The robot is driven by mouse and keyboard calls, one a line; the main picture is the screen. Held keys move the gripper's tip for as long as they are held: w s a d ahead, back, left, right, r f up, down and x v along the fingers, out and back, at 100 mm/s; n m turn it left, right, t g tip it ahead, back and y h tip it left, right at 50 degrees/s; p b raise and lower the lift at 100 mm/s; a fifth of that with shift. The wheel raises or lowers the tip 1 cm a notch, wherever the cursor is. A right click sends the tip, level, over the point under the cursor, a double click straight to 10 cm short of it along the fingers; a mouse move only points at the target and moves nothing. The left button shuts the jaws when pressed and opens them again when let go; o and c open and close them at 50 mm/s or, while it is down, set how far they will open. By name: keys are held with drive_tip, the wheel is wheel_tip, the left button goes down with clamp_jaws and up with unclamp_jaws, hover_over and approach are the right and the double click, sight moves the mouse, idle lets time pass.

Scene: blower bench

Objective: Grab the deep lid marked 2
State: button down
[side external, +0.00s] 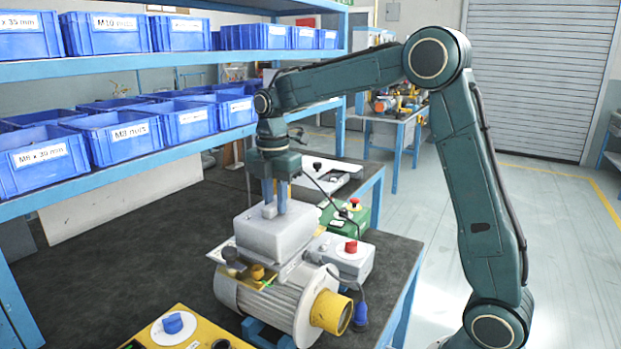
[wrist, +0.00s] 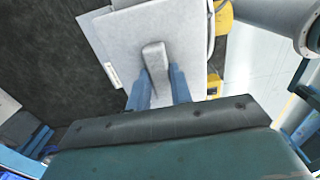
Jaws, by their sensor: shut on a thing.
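The deep lid (side external: 275,236) is a light grey, box-like cover above the ribbed grey motor (side external: 262,298). A raised grip bar stands on its top. My gripper (side external: 275,206) points straight down, its two blue fingers shut on this bar. In the wrist view the lid (wrist: 115,38) lies below my gripper (wrist: 158,80), with a finger on each side of the bar. A pale tag sticks out at the lid's left side; I cannot read a 2 on it. I cannot tell whether the lid touches the motor below.
A grey box with a red button (side external: 342,262) stands close to the right. The motor has a yellow end (side external: 331,311). A yellow panel with a blue knob (side external: 173,324) is in front. Shelves of blue bins (side external: 123,136) stand behind at left. The dark bench (side external: 125,255) is clear at left.

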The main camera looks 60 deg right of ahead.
wheel_tip(320, 180, up, 18)
drive_tip(key=shift+r, duration=0.25)
idle(0.4)
idle(0.6)
